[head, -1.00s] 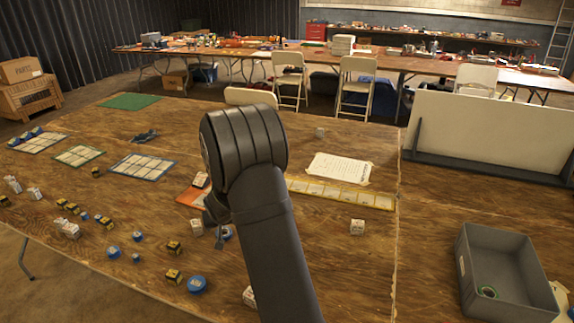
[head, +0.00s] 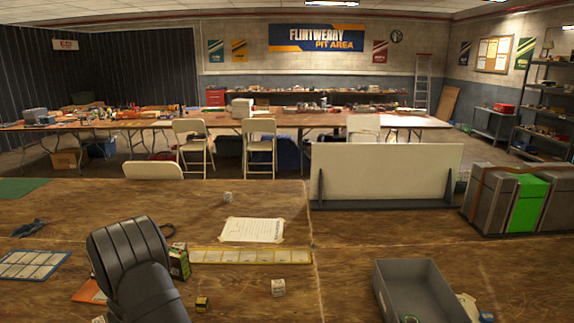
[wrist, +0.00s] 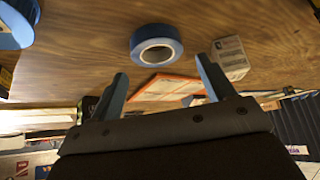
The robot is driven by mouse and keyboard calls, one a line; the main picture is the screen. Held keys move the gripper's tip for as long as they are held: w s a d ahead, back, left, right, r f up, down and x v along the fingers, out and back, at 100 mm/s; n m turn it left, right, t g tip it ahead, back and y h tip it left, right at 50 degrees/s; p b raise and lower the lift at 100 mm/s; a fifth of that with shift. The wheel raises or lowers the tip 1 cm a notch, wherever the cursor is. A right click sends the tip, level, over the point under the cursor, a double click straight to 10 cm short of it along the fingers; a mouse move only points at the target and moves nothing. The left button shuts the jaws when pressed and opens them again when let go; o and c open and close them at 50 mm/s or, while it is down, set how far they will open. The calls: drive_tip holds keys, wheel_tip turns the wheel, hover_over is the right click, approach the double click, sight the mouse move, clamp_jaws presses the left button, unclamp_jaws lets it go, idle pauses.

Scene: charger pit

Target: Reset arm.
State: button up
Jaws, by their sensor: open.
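My gripper (wrist: 162,67) is open in the wrist view, its two blue-grey fingers apart with nothing held between them. A blue tape roll (wrist: 157,45) lies on the wooden table just beyond the fingertips. An orange-edged card (wrist: 163,86) shows between the fingers, and a small white box (wrist: 230,58) is beside the right finger. In the head view my dark arm rises at the lower left and the gripper itself is not visible. The orange card (head: 88,292) shows partly behind the arm.
A grey bin (head: 408,263) stands at the front right of the table (head: 345,285). A white panel (head: 385,172) stands behind it, with grey and green cases (head: 528,203) to its right. A paper sheet (head: 252,230) and yellow-edged strip (head: 250,256) lie near the middle.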

drive_tip(key=shift+r, duration=0.55)
